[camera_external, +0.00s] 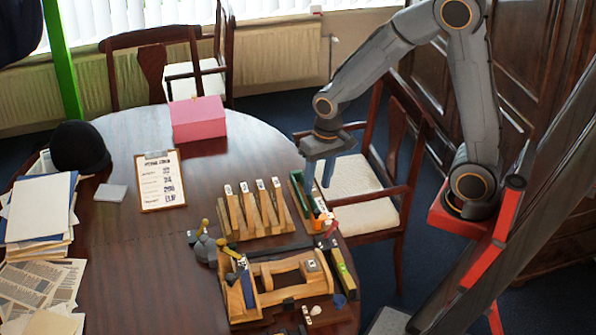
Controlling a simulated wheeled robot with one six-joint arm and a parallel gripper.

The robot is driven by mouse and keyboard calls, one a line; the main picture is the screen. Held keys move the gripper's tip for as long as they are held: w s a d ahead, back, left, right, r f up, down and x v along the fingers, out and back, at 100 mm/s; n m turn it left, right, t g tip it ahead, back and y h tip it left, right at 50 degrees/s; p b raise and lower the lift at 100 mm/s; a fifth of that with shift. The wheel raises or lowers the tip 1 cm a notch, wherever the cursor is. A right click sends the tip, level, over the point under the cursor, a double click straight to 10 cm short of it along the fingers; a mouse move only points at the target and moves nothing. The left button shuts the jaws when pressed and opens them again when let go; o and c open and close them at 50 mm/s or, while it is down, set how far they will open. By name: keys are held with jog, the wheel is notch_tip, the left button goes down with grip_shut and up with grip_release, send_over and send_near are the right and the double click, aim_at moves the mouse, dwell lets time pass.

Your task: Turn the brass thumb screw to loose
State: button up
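A wooden saddle jig (262,272) sits near the front right of the round table. I cannot make out the brass thumb screw with certainty; small yellowish parts (232,252) show at the jig's left end, too small to identify. My gripper (318,186) hangs above the table's right edge, fingers pointing down. The two fingers are apart with nothing visible between them. It is behind and above the jig, near a green tray (299,196), and not touching the jig.
A wooden rack of slanted, labelled blocks (250,216) stands behind the jig. A pink box (198,120), a clipboard (160,181), a black hat (79,148) and paper stacks (38,208) lie farther left. A chair (355,190) stands right of the table.

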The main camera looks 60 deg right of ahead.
jog(key=w+a+r+m+y, duration=0.2)
jog(key=w+a+m, duration=0.6)
jog(key=a, duration=0.4)
jog(key=m+g+y, duration=0.1)
jog(key=m, duration=0.4)
send_near(223, 239)
jog(key=shift+p+x, duration=0.6)
jog(key=shift+x, duration=3.25)
jog(key=shift+s, duration=0.1)
grip_shut()
